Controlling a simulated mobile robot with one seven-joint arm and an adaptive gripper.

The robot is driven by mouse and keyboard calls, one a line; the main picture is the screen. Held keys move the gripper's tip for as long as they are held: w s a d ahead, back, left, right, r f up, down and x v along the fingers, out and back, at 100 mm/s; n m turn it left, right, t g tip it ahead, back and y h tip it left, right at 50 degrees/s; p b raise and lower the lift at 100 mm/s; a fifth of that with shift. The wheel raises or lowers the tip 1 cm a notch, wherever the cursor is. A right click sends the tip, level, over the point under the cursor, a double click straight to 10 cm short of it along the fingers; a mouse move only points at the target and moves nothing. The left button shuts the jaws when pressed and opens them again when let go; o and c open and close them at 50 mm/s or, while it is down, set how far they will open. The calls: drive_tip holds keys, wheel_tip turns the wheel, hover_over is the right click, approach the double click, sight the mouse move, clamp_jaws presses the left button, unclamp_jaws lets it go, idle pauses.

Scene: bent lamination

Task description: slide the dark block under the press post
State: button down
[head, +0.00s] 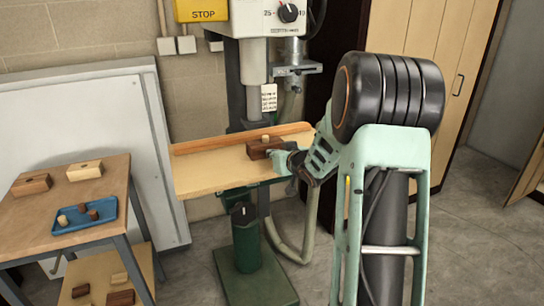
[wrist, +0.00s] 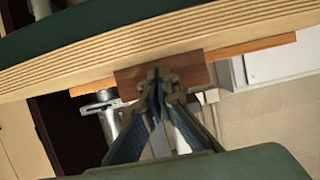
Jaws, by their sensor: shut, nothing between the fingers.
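The dark block (head: 258,150), brown wood with a small pale peg on top, sits on the pale press table (head: 205,178), toward its right part. The press post (head: 253,62) is a light grey cylinder hanging from the press head, above and slightly left of the block. My gripper (head: 277,156) is at the block's near right side, its tips close to it. In the wrist view the shut fingertips (wrist: 160,74) overlap the dark block (wrist: 196,68); I cannot tell whether they touch it. The fingers hide part of the block there.
An orange-brown wooden fence (head: 205,143) runs along the table's back edge. The table is clear left of the block. A side bench (head: 112,170) at left holds two wooden blocks and a blue tray (head: 75,226) with small pieces. My arm covers the right.

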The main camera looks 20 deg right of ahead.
sight(267, 145)
drive_tip(key=shift+w+a+p, duration=0.15)
drive_tip(key=shift+w+p, duration=0.45)
drive_tip(key=shift+w, duration=2.8)
drive_tip(key=shift+s+f+v, duration=0.1)
drive_tip(key=shift+f+v, duration=0.25)
drive_tip(key=shift+v, duration=1.1)
drive_tip(key=shift+s+f+v, duration=0.15)
drive_tip(key=shift+f+v, duration=0.15)
drive_tip(key=shift+v, duration=1.2)
drive_tip(key=shift+s+f+v, duration=0.1)
drive_tip(key=shift+f+v, duration=0.25)
drive_tip(key=shift+v, duration=1.1)
